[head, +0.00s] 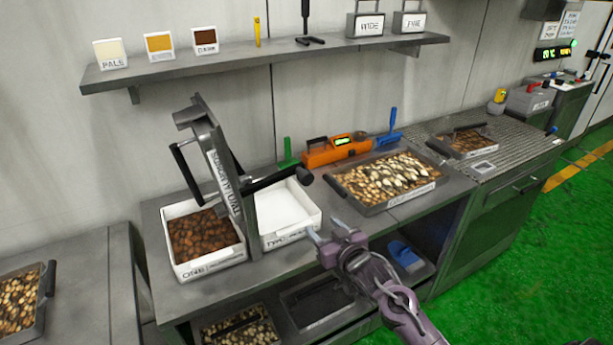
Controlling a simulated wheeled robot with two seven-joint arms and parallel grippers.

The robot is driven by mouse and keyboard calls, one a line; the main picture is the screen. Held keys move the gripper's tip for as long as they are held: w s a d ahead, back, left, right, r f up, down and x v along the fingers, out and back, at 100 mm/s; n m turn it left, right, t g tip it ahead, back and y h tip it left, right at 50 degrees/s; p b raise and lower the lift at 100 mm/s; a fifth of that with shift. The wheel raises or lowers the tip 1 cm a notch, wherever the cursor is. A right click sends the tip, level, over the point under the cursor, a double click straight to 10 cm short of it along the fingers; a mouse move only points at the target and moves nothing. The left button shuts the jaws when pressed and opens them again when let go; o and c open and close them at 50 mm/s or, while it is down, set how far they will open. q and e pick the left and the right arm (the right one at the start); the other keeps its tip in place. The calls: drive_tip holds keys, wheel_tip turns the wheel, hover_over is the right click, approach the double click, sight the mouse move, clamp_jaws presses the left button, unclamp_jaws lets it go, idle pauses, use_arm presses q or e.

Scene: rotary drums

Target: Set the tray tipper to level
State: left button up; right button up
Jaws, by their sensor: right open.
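The dark grey tray tipper (222,165) stands on the bench between two white bins. Its panel is steeply tilted, with the top leaning to the left, and a lettered label runs along its edge. A black handle bar (278,180) sticks out from it to the right, over the right bin. The left white bin (208,266) holds dark brown pieces; the right white bin (290,232) looks empty. My right gripper (337,238) is open and empty at the bench's front edge, right of and below the handle bar, apart from it. My left gripper is out of view.
A tray of nuts (375,208), an orange tool (335,150) and a blue scoop (388,132) lie on the bench to the right. A shelf (255,64) with colour cards runs above. Trays and a blue tool (405,255) sit below. Green floor is free at right.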

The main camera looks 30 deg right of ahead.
drive_tip(key=t, duration=0.2)
approach(308, 181)
drive_tip(key=w, duration=0.3)
drive_tip(key=shift+y, duration=0.3)
drive_tip(key=w+p, duration=0.3)
drive_tip(key=w, duration=0.4)
drive_tip(key=shift+w+r+p, duration=0.1)
drive_tip(key=shift+w+p, duration=0.2)
drive_tip(key=shift+w, duration=0.1)
clamp_jaws()
